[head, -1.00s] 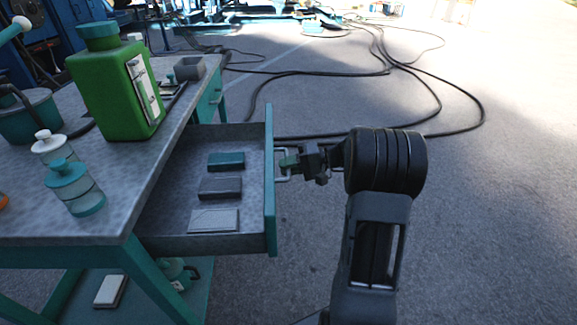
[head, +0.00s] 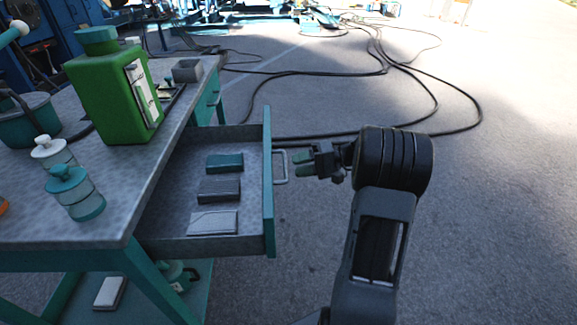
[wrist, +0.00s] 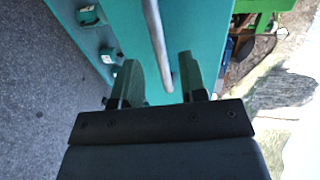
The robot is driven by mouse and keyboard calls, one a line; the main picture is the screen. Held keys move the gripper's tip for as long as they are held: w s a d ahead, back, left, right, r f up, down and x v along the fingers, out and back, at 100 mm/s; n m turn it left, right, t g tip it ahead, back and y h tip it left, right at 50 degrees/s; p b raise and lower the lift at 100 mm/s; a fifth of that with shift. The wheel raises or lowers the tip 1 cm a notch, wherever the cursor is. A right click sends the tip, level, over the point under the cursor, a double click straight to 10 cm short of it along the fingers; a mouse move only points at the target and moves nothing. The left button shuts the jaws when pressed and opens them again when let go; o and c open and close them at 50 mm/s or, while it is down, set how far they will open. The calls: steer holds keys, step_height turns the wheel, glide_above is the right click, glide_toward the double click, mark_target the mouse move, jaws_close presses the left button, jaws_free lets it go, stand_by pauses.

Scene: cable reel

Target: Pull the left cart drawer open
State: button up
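The cart drawer (head: 160,245) stands pulled out from the cart, with its teal front (head: 268,190) facing my arm. Its metal bar handle (head: 281,167) sticks out from the front. My gripper (head: 297,163) is just right of the handle in the head view, apart from it and empty. In the wrist view, my gripper (wrist: 160,85) has its two green fingers spread, with the handle bar (wrist: 157,40) seen ahead between them and the teal drawer front (wrist: 185,25) behind it.
Three small boxes, one teal (head: 225,162), lie in the drawer. A green canister (head: 110,95) and lidded jars (head: 75,190) stand on the cart top (head: 120,175). Black cables (head: 440,130) lie on the ground. The floor right of my arm is clear.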

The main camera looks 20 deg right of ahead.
steer(key=p+v, duration=0.1)
steer(key=v, duration=0.8)
steer(key=shift+p, duration=0.35)
steer(key=s+a+r+n+g+h+p, duration=0.1)
steer(key=s+a+r+g+h+p, duration=0.15)
steer(key=a+r+p, duration=0.4)
steer(key=s+a+r+g+h+p, duration=0.2)
steer(key=a+r+h+p, duration=0.1)
steer(key=a+r+p, duration=0.35)
steer(key=s+a+r+n+t+h+p, duration=0.1)
steer(key=s+a+r+h+p, duration=0.2)
steer(key=r+p, duration=0.3)
steer(key=s+a+r+n+t+h+p, duration=0.1)
steer(key=s+a+r+n+h+p, duration=0.1)
steer(key=s+a+r+h+p, duration=0.2)
step_height(320, 180, up, 3)
steer(key=s+h+p, duration=0.2)
steer(key=p, duration=0.1)
steer(key=shift+s+a+t+p, duration=0.2)
steer(key=shift+s+t+p, duration=0.1)
steer(key=shift+t+p, duration=0.05)
steer(key=shift+f, duration=0.15)
